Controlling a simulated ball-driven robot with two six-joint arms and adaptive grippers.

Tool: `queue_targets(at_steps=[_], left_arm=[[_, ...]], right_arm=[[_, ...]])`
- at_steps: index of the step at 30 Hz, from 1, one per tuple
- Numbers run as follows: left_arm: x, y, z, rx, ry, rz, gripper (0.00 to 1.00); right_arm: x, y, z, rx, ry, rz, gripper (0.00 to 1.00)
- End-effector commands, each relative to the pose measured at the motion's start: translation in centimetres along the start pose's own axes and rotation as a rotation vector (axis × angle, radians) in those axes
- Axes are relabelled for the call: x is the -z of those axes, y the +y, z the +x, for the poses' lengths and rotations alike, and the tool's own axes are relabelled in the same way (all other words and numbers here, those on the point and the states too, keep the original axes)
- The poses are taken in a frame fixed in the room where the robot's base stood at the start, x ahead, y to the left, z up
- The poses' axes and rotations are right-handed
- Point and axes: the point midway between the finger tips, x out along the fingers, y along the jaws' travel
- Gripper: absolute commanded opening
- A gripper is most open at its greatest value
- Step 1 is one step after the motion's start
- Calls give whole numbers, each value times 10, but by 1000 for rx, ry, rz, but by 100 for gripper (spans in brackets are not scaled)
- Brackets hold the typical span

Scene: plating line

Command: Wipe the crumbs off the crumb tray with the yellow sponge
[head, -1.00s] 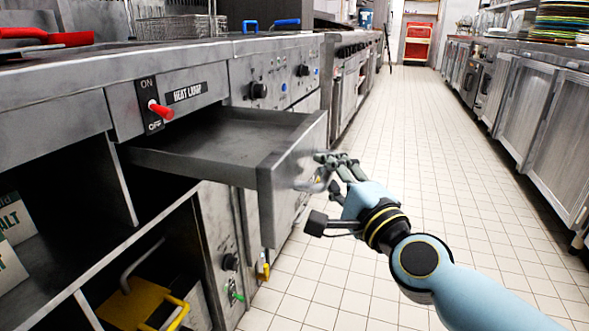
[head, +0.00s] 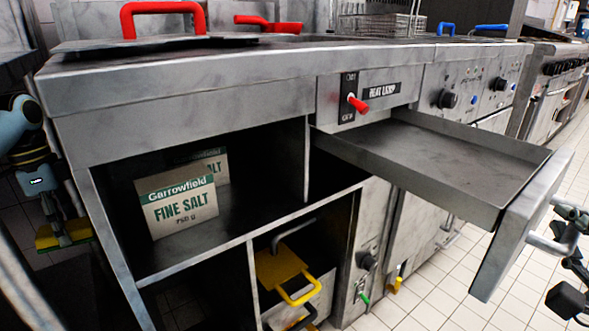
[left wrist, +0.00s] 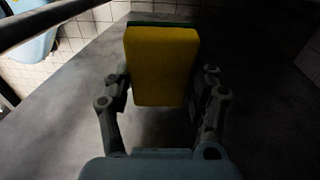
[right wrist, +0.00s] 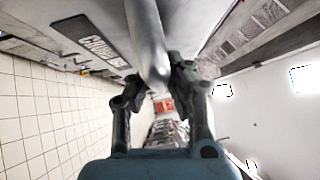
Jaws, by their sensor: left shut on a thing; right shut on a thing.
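The yellow sponge (left wrist: 162,68) is between the fingers of my left gripper (left wrist: 158,98), which is shut on it. In the head view the sponge (head: 46,238) hangs in my left gripper (head: 62,232) at the far left, away from the tray. The crumb tray (head: 440,158) is a grey metal drawer, pulled out on the right. Its labelled front shows in the right wrist view (right wrist: 80,30). My right gripper (right wrist: 158,80) is shut on the tray's bar handle (right wrist: 146,45); in the head view it is partly cut off at the right edge. I cannot make out crumbs.
Open shelves left of the tray hold salt boxes (head: 178,206) and a yellow-handled item (head: 280,272). The red heat lamp switch (head: 358,103) sits above the tray. Red-handled pans (head: 165,8) are on the counter. Tiled floor is free at the right.

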Motion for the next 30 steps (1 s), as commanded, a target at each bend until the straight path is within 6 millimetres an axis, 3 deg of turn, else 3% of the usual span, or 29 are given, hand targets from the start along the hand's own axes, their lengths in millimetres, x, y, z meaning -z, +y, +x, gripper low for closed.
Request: queue_targets(at_steps=[4, 5, 10, 20, 23, 30], left_arm=[[0, 0, 1, -1, -1, 0, 32], [0, 0, 1, -1, -1, 0, 32], [0, 0, 1, -1, 0, 0, 32], [0, 0, 0, 0, 0, 0, 32], [0, 0, 0, 0, 0, 0, 32], [0, 0, 0, 0, 0, 0, 32]], right_arm=[[0, 6, -2, -14, -1, 3, 0], [0, 6, -2, -15, -1, 3, 17], [0, 4, -1, -11, -1, 3, 39], [0, 3, -4, -7, 0, 1, 39], [0, 3, -17, -9, 0, 0, 39], [0, 4, -71, -12, 0, -1, 39]])
